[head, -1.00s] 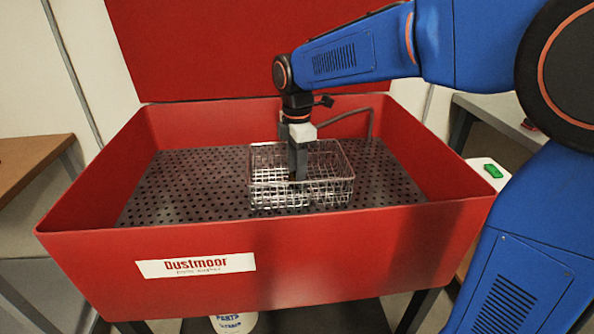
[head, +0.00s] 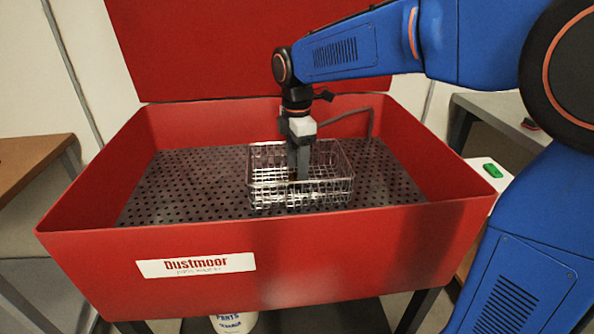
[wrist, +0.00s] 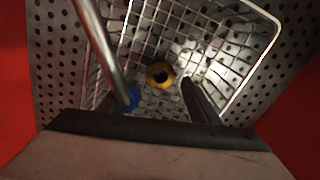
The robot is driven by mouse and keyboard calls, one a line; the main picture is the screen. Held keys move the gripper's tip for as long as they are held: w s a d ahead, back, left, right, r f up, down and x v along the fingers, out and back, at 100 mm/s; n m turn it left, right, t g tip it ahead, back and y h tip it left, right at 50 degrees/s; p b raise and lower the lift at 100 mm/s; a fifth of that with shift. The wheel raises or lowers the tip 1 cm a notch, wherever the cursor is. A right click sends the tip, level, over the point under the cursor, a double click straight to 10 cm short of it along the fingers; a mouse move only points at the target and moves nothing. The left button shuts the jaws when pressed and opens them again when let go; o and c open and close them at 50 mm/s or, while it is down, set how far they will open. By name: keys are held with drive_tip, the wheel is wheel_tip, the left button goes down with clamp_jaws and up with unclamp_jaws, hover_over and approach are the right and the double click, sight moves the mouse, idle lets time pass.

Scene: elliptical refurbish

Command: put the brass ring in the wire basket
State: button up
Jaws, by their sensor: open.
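The wire basket (head: 335,190) stands on the perforated floor of the red tub, and its mesh also shows in the wrist view (wrist: 228,50). My gripper (head: 298,174) points down inside the basket and is open. In the wrist view a yellow brass ring (wrist: 160,75) with a dark hole lies inside the basket outline, apparently on its bottom. It is beyond the dark right finger (wrist: 203,103) and looks apart from it. The left finger is not clear behind a metal tube. I cannot make out the ring in the head view.
A grey bent spout (head: 371,122) rises at the back right of the red tub (head: 330,235). In the wrist view a metal tube (wrist: 103,50) with a blue tip (wrist: 129,99) crosses close to the gripper. The perforated floor (head: 195,180) left of the basket is clear.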

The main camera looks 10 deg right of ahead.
wheel_tip(320, 180, up, 10)
drive_tip(key=shift+r, duration=0.2)
idle(0.4)
